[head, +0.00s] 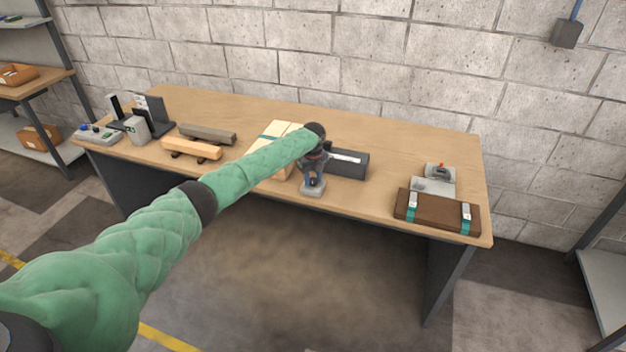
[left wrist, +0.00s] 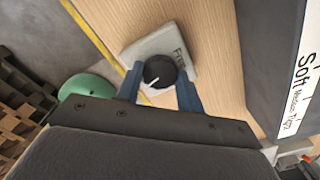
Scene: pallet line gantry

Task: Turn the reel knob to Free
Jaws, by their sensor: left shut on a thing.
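The reel knob (left wrist: 159,71) is a round black dial with a white pointer line, on a pale grey block (left wrist: 142,50). The word "Free" is printed on the block, to the knob's upper right in the left wrist view. The pointer line lies on the knob's lower part there, away from that word. My left gripper (left wrist: 160,88) has its blue fingers shut on either side of the knob. In the head view, the left gripper (head: 313,180) is over the same grey block (head: 312,191) at the table's front edge; the knob is mostly hidden there. My right gripper is not in view.
A dark box (head: 349,163) with a white label stands close to the right of my gripper. A cream package (head: 281,131) is behind the left arm. A brown case (head: 437,211) and a grey device (head: 434,186) stand at the right. Table (head: 385,200) between is clear.

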